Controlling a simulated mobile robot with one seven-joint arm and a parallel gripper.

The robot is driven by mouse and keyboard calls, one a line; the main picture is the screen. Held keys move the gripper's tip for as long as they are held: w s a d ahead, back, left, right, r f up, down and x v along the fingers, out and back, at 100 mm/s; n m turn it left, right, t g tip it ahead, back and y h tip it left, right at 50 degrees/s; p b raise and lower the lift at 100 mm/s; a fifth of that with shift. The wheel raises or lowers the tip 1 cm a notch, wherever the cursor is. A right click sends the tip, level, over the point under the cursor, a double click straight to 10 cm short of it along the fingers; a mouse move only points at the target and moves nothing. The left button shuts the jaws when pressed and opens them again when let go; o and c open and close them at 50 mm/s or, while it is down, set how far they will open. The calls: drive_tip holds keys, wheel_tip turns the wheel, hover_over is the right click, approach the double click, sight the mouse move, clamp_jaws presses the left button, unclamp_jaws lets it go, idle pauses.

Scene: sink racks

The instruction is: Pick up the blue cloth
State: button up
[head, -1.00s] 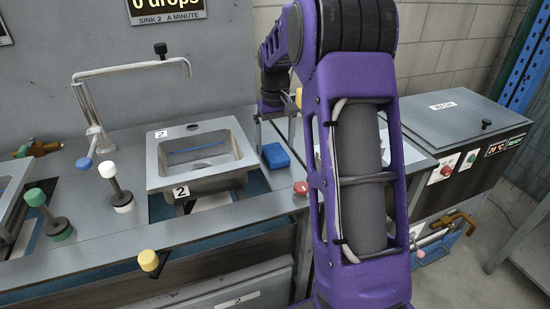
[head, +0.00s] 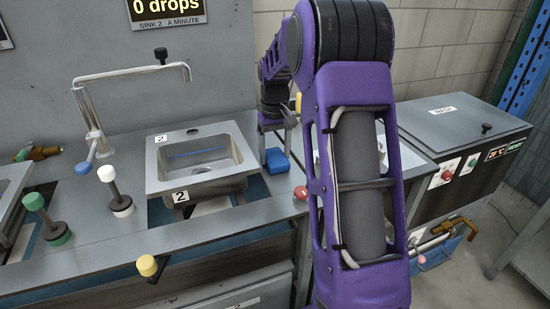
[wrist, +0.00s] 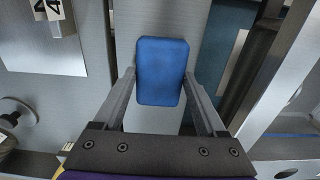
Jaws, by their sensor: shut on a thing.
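The blue cloth (head: 277,161) is a small folded block on the grey counter, just right of sink 2. In the wrist view the cloth (wrist: 161,65) lies between the two fingers of my gripper (wrist: 160,78), one finger along each side. My gripper is shut on it. In the head view the gripper (head: 263,146) points down at the cloth and is partly hidden. The cloth still appears to be at counter level.
Sink 2 (head: 198,181) is left of the cloth, with a bent tap (head: 90,125) beside it. A red knob (head: 300,193) sits at the counter's front edge. Knobbed levers (head: 113,187) stand farther left. A grey lidded unit (head: 465,125) is at the right.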

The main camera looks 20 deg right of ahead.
sight(275, 157)
wheel_tip(275, 157, up, 10)
drive_tip(key=p, duration=0.2)
drive_tip(key=o, duration=0.8)
drive_tip(key=c, duration=0.7)
drive_tip(key=shift+o, duration=0.2)
drive_tip(key=shift+s, duration=0.1)
